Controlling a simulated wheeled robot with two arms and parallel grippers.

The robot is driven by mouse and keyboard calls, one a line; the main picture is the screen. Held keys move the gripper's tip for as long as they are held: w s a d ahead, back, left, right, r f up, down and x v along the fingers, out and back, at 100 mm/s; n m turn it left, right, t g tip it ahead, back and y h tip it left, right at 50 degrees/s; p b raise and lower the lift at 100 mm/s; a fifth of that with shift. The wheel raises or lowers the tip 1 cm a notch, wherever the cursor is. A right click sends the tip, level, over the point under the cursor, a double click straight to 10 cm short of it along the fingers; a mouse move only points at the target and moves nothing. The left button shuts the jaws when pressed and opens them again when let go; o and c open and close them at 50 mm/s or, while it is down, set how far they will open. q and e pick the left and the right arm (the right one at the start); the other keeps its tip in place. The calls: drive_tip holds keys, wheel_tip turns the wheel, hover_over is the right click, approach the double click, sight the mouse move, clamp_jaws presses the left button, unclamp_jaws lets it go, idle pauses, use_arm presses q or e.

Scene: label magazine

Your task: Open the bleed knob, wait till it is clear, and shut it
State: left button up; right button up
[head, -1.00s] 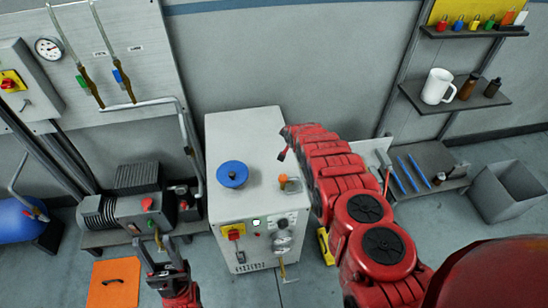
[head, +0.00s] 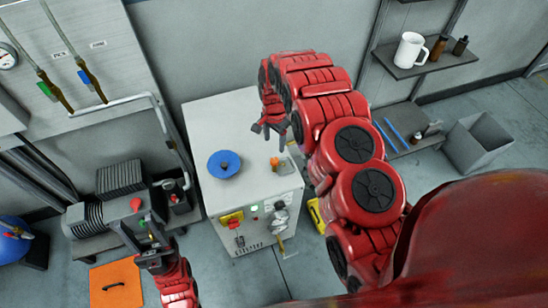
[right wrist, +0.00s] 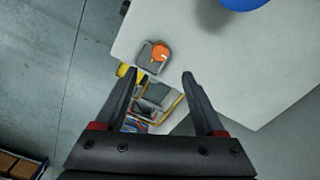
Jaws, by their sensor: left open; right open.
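A small orange knob (head: 275,162), which I take for the bleed knob, sits on the top of the white cabinet (head: 208,122) near its right front edge. In the right wrist view the orange knob (right wrist: 160,52) has a white mark and stands on a grey plate. My right gripper (head: 268,129) is open and empty above the cabinet, behind the knob in the head view. In the right wrist view the knob lies beyond the open fingertips (right wrist: 158,80), not between them. My left gripper (head: 143,238) is open and empty, low in front of the pump.
The cabinet front carries a red-yellow switch (head: 231,219) and a valve fitting (head: 279,218). A pump (head: 125,212) stands left, an orange mat (head: 116,283) on the floor.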

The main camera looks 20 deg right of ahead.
sight(274, 160)
wheel_tip(274, 160, down, 8)
drive_tip(key=shift+r+p, duration=0.1)
drive_tip(key=shift+p, duration=0.75)
wheel_tip(274, 160, down, 2)
drive_tip(key=shift+f+b, duration=0.25)
drive_tip(key=shift+b, duration=0.65)
drive_tip(key=shift+f, duration=0.15)
clamp_jaws()
